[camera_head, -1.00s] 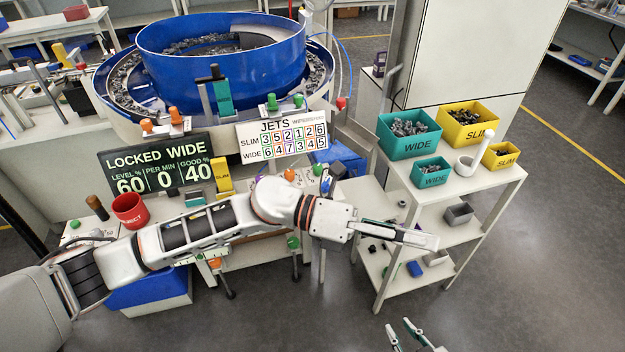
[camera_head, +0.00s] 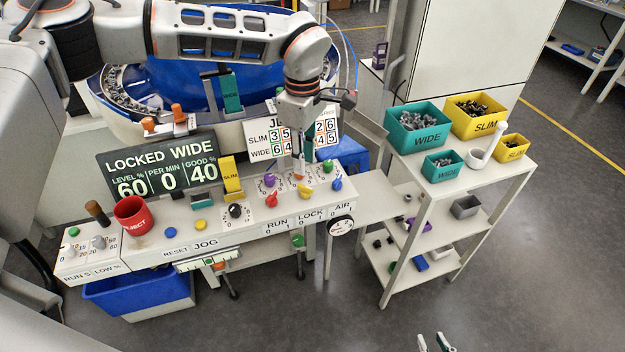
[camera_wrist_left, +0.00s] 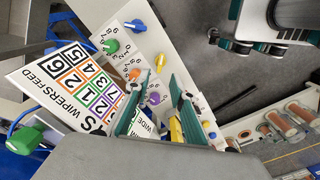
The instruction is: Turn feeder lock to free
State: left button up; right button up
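The feeder lock is the yellow knob (camera_head: 304,190) above the LOCK 0 1 label on the sloped front panel; its exact setting is hard to read. It also shows in the left wrist view (camera_wrist_left: 160,61). The display (camera_head: 160,170) reads LOCKED WIDE. My left gripper (camera_head: 301,170) points down just behind the yellow knob, partly hiding the orange knob. In the left wrist view its two fingers (camera_wrist_left: 160,76) are apart with nothing held, the yellow knob showing just beyond the tips. My right gripper (camera_head: 434,342) is open and empty at the bottom edge.
Close by are the red RUN knob (camera_head: 272,200), blue AIR knob (camera_head: 337,184), purple knob (camera_head: 269,181) and green knob (camera_head: 328,167). The jets board (camera_head: 262,140) stands behind. A red cup (camera_head: 131,214) is at left. A shelf cart (camera_head: 520,172) with bins stands right.

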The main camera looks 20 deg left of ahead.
aim_at(305, 186)
pick_arm(q)
notch_tip(305, 186, down, 8)
jog(key=shift+r+p, duration=0.2)
jog(key=shift+p, duration=0.1)
jog(key=shift+c, duration=0.5)
grip_shut()
